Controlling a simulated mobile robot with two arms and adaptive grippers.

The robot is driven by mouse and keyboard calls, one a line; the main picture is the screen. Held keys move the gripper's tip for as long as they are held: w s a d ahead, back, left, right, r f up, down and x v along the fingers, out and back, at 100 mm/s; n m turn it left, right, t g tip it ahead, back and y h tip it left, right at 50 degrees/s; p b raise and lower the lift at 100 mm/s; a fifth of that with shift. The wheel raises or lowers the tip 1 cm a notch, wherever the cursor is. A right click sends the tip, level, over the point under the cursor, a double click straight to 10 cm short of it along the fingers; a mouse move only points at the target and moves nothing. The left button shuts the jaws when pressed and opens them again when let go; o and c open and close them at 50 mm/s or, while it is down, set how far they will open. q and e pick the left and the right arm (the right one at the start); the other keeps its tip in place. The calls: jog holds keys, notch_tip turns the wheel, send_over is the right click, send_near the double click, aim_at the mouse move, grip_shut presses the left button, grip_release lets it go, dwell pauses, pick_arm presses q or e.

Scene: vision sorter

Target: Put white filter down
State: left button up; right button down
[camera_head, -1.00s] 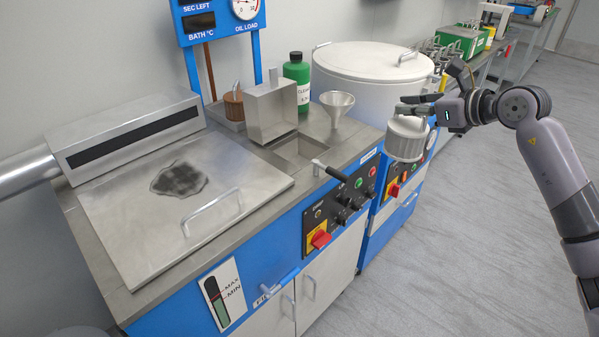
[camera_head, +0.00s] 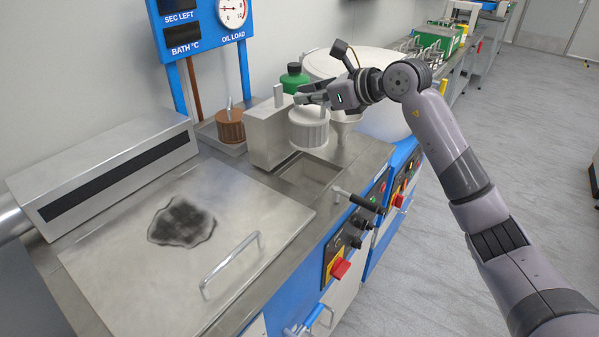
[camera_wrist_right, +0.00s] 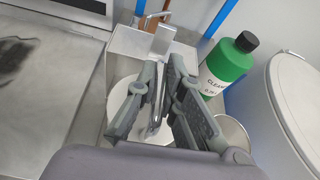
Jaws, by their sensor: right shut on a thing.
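The white filter (camera_head: 309,128) is a ribbed white canister that hangs from my right gripper (camera_head: 312,97). In the head view it is over the back edge of the small rectangular sink (camera_head: 312,172), beside the steel box (camera_head: 268,135). Whether it touches the counter I cannot tell. In the right wrist view the right gripper (camera_wrist_right: 165,100) is shut on the filter's handle, and the white filter (camera_wrist_right: 122,92) shows partly below the fingers. My left gripper is not in view.
A brown filter (camera_head: 230,125) sits in a tray at left. A steel lid (camera_head: 120,265) with a handle covers the left counter.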

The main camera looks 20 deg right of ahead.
aim_at(308, 149)
jog(key=f, duration=0.7)
jog(key=shift+s+d+f, duration=0.15)
jog(key=shift+s+f, duration=0.1)
notch_tip(308, 149, down, 4)
jog(key=shift+w+r+p, duration=0.15)
jog(key=shift+r+p, duration=0.05)
jog(key=shift+p, duration=0.15)
notch_tip(308, 149, down, 2)
jog(key=shift+f, duration=0.15)
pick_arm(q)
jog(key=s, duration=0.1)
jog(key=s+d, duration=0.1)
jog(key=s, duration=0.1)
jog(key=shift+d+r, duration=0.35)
pick_arm(e)
notch_tip(308, 149, down, 4)
jog(key=shift+r, duration=0.1)
jog(key=c, duration=2.1)
grip_release()
jog(key=shift+c, duration=0.2)
jog(key=o, duration=0.4)
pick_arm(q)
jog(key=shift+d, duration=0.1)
pick_arm(e)
jog(key=shift+o, duration=0.2)
